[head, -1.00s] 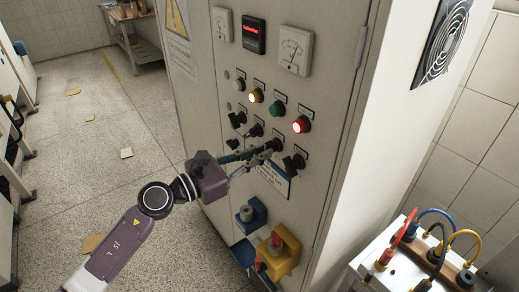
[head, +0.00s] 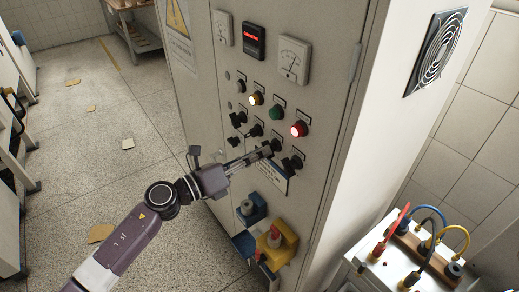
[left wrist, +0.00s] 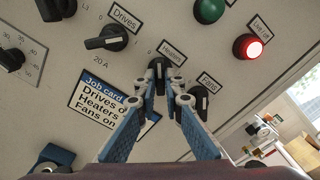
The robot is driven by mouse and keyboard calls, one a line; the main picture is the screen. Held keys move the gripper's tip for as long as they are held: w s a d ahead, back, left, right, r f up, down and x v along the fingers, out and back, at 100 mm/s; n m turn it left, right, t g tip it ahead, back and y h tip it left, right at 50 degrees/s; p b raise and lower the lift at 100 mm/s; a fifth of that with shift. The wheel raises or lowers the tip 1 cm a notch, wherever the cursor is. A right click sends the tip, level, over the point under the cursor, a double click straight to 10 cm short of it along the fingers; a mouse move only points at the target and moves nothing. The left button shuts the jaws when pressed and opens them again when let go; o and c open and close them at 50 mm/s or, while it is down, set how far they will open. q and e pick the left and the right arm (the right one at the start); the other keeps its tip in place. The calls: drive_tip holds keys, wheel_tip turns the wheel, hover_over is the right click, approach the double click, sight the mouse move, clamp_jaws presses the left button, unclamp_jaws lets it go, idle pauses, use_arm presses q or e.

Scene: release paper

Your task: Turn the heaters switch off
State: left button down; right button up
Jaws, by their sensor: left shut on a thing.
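The Heaters switch (left wrist: 160,69) is a black rotary knob under its "Heaters" label on the grey cabinet's front. In the head view it sits in the lower knob row (head: 275,145). My left gripper (left wrist: 165,80) is shut on this knob, one finger on each side; it also shows in the head view (head: 266,151). The fingers partly hide the knob, and I cannot tell its exact setting. The Drives knob (left wrist: 107,38) is up and left of it, the Fans knob (left wrist: 200,100) close at lower right. My right gripper is not in view.
The job card (left wrist: 98,95) is partly covered by the fingers. A lit red lamp (head: 299,129) and green lamp (head: 275,111) sit above the knobs. A yellow block with a red button (head: 275,245) juts out below. Open floor (head: 110,170) lies left.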

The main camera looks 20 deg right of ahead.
use_arm(q)
drive_tip(key=shift+n, duration=0.6)
drive_tip(key=c, duration=2)
unclamp_jaws()
drive_tip(key=shift+c, duration=0.2)
drive_tip(key=v, duration=1.2)
